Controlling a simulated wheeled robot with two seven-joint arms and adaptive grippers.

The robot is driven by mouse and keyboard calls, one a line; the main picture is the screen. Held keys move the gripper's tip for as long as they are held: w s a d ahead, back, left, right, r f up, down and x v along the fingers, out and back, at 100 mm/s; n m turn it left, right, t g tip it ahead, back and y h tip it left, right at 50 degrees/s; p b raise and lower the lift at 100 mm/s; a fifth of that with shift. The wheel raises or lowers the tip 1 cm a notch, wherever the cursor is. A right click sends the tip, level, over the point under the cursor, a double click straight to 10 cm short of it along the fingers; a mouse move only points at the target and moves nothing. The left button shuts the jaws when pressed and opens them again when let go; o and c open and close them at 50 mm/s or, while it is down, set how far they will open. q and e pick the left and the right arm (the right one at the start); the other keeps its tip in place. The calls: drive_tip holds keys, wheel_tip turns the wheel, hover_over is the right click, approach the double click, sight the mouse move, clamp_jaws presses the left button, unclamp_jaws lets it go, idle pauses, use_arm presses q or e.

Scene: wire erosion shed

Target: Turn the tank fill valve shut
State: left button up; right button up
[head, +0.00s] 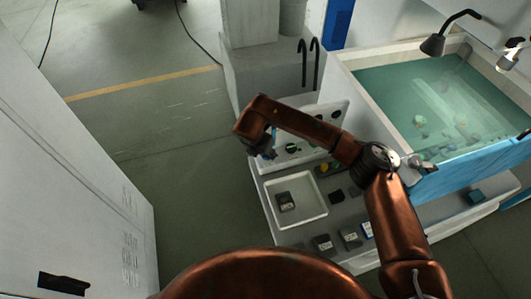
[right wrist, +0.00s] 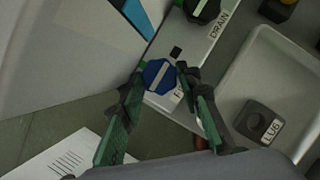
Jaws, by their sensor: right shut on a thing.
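The tank fill valve is a blue faceted knob (right wrist: 158,76) on a pale panel strip (right wrist: 213,38). A label starting with "F" sits beside it, mostly hidden by my finger. My right gripper (right wrist: 162,80) is shut on the blue knob, one green-padded finger on each side. In the head view my right gripper (head: 265,148) is at the left end of the white valve panel (head: 325,127), seen from above and partly hidden by my own arm. My left gripper is out of view.
A white tray (head: 317,211) holding a dark block (head: 285,201) lies beside the panel. Several dark blocks lie on the grey counter nearby. The water-filled tank (head: 356,92) stands to the right. A white cabinet (head: 75,190) is at left, with open floor between.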

idle(0.3)
drive_tip(key=o, duration=0.9)
drive_tip(key=v, duration=1.2)
